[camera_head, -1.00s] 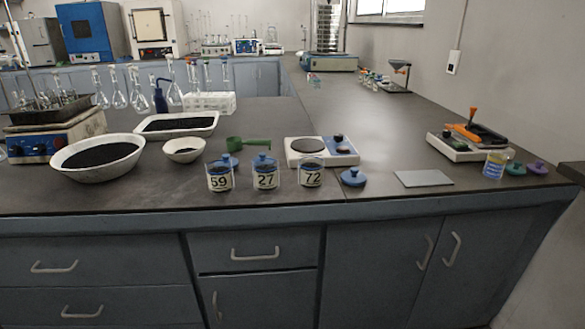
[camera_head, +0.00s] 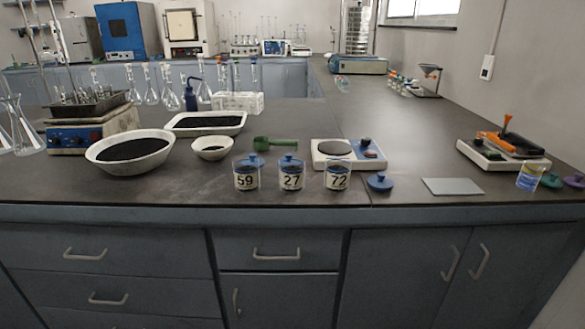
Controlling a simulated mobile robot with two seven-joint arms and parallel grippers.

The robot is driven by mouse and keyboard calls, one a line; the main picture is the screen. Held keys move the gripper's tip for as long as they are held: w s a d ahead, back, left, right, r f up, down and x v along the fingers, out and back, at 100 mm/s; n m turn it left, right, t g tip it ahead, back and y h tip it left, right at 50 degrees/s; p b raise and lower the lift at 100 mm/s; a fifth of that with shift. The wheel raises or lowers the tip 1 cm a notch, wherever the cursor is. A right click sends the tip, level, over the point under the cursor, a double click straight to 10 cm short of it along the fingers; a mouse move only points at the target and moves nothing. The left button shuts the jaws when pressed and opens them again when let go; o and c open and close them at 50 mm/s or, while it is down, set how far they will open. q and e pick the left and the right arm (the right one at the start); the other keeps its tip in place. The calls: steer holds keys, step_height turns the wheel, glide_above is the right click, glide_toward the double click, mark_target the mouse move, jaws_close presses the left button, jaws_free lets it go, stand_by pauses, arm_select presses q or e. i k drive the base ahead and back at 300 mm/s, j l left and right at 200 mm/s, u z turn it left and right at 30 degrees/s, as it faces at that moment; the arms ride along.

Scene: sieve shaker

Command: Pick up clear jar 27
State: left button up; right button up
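Clear jar 27 (camera_head: 291,180) stands upright near the front edge of the dark bench, with a white label reading 27. A blue knobbed lid (camera_head: 290,160) shows at its top. Clear jar 59 (camera_head: 245,180) stands just to its left and clear jar 72 (camera_head: 337,180) just to its right, with small gaps between them. Neither of my grippers is in view.
A blue lid (camera_head: 380,182) lies right of jar 72, and a grey plate (camera_head: 452,186) further right. Behind the jars are a small balance (camera_head: 348,154), a green scoop (camera_head: 275,142) and a white bowl (camera_head: 212,148). The bench's front edge is close before the jars.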

mark_target(291, 166)
steer(key=i+j, duration=0.15)
steer(key=i, duration=0.3)
steer(key=i+j, duration=0.1)
steer(key=i, duration=0.35)
steer(key=i+j, duration=0.15)
steer(key=i, duration=0.25)
steer(key=i+j, duration=0.1)
steer(key=i, duration=0.35)
steer(key=z, duration=0.05)
